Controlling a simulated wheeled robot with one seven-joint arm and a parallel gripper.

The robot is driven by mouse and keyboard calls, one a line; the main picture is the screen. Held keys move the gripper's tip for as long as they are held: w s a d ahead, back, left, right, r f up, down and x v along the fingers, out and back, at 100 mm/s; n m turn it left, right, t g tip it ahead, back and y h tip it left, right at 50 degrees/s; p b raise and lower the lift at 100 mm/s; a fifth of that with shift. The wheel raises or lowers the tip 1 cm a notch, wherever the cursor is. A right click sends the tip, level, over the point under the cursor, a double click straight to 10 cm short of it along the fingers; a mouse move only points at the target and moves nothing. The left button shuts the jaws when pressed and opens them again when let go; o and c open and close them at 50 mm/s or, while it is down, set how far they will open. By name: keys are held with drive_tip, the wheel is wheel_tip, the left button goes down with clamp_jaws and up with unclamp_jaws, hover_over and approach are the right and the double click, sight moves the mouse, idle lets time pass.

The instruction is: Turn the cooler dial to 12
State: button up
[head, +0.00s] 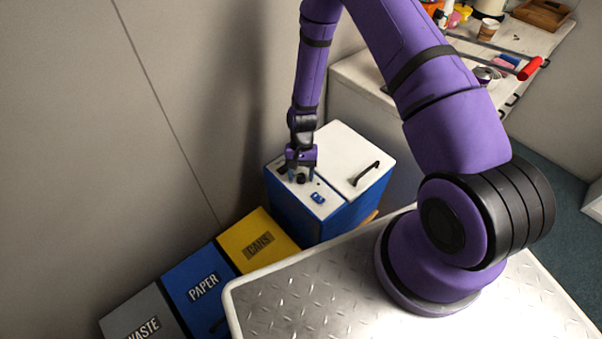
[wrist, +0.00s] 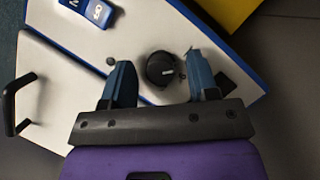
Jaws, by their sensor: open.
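The cooler (head: 333,150) is a blue box with a white top, standing beyond the metal plate surface. Its dial (wrist: 161,68) is a round black knob on the white top panel in the wrist view. In the head view the dial (head: 301,179) is small and partly under my gripper. My gripper (head: 300,174) is over the panel, pointing down. In the wrist view my gripper (wrist: 160,80) is open, with one blue finger on each side of the dial and visible gaps to it. The dial's number setting cannot be read.
A black handle (head: 366,173) stands up from the cooler lid. A small blue display (head: 318,198) sits on the panel near the dial. Yellow (head: 258,240), blue (head: 203,285) and grey (head: 143,316) bins stand to the left. A cluttered counter (head: 520,38) is behind.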

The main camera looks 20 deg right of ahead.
drive_tip(key=shift+r, duration=0.1)
drive_tip(key=v, duration=1)
drive_tip(key=shift+r, duration=0.3)
drive_tip(key=shift+w, duration=0.15)
drive_tip(key=s+d+r+n+t+h, duration=0.1)
drive_tip(key=s+r+t, duration=0.1)
drive_tip(key=r, duration=1.2)
drive_tip(key=s+d+r+n+t, duration=0.1)
drive_tip(key=d+r+n+t, duration=0.1)
drive_tip(key=r, duration=1.3)
drive_tip(key=s+d+r+n+t, duration=0.1)
drive_tip(key=s+r+t, duration=0.1)
drive_tip(key=s+r, duration=0.6)
drive_tip(key=s+d+r+n+t+h, duration=0.1)
drive_tip(key=s+r+t, duration=0.2)
drive_tip(key=s+r, duration=0.5)
drive_tip(key=s, duration=0.6)
drive_tip(key=shift+r, duration=0.35)
